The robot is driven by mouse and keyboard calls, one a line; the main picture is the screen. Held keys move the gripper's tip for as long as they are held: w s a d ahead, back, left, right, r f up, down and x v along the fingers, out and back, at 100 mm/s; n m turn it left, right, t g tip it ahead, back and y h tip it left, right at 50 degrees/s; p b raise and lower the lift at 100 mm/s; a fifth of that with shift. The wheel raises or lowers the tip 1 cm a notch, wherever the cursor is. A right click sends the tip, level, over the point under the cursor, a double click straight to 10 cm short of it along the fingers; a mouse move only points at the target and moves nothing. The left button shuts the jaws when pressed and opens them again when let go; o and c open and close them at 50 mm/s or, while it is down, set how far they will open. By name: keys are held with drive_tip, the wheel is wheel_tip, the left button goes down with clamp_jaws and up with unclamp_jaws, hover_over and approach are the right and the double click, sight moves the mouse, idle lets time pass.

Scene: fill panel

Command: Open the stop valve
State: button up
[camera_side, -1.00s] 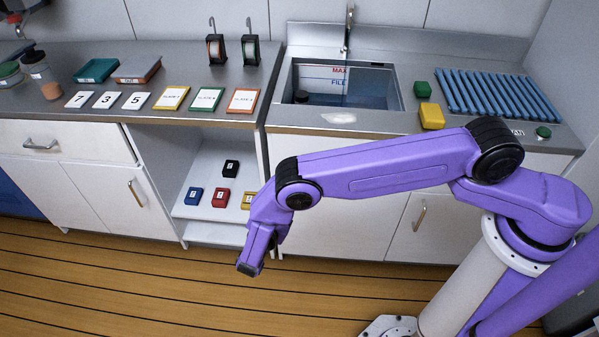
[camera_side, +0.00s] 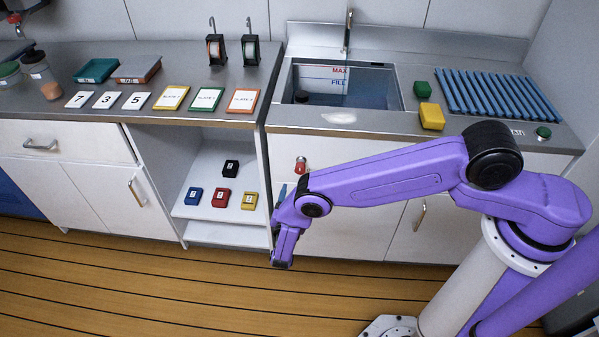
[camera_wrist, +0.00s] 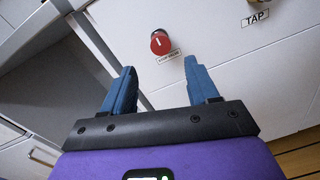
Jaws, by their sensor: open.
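The stop valve is a round red knob (camera_wrist: 160,41) with a white mark on its face, on the white cabinet front. It has a small label (camera_wrist: 169,57) below it. In the side view the red knob (camera_side: 301,165) sits under the sink, just above my arm. My gripper (camera_wrist: 162,80) is open and empty, its two blue fingers spread apart. In the wrist view the knob lies beyond the fingertips, between them and nearer the right one. In the side view my gripper (camera_side: 283,190) is in front of the cabinet, below the knob, mostly hidden by my arm.
An open shelf (camera_side: 222,176) with several small coloured boxes is left of my gripper. The sink (camera_side: 345,85) is above. A yellow sponge-like block (camera_side: 432,116) sits on the counter edge.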

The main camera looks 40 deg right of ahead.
sight(300, 171)
drive_tip(key=x, duration=0.9)
drive_tip(key=shift+w+d, duration=0.2)
drive_tip(key=shift+d, duration=0.05)
drive_tip(key=c, duration=1)
